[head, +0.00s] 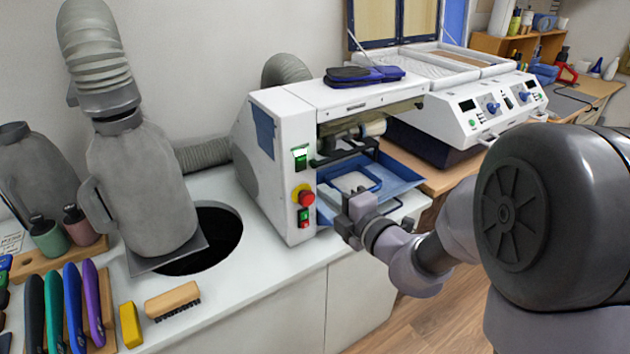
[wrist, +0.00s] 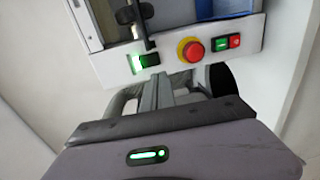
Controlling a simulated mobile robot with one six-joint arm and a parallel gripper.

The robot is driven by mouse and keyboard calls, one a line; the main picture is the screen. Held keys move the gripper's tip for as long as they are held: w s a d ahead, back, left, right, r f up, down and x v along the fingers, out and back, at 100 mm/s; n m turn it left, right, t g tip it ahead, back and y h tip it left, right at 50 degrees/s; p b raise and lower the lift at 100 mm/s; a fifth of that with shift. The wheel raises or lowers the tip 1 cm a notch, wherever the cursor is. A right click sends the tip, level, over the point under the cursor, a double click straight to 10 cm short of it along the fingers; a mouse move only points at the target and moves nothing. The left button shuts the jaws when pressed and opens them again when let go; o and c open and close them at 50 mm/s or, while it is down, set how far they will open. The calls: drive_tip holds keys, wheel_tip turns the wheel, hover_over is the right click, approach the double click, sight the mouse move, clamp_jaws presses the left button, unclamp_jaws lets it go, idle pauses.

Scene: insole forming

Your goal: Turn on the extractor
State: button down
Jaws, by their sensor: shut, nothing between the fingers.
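The white machine (head: 285,172) stands on the counter, with a grey hose (head: 205,153) running to its left side. Its front panel carries a green-lit switch (head: 300,158), a red knob on a yellow base (head: 304,197) and a small green-and-red button pair (head: 304,217). The wrist view shows the lit switch (wrist: 145,61), the red knob (wrist: 190,50) and the button pair (wrist: 226,42). My gripper (head: 350,203) is shut and empty, just right of the panel in the head view. In the wrist view its fingers (wrist: 166,88) point at the panel below the switch and knob; contact cannot be told.
A blue tray (head: 400,178) sticks out of the machine behind my gripper. A grey hooded duct (head: 140,180) stands by a round dark hole (head: 215,235) in the counter. Tools and a brush (head: 172,300) lie at front left. The floor in front is clear.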

drive_tip(key=s+d+f, duration=0.1)
drive_tip(key=s+d, duration=0.3)
drive_tip(key=shift+s+f+p, duration=0.25)
drive_tip(key=shift+p, duration=0.15)
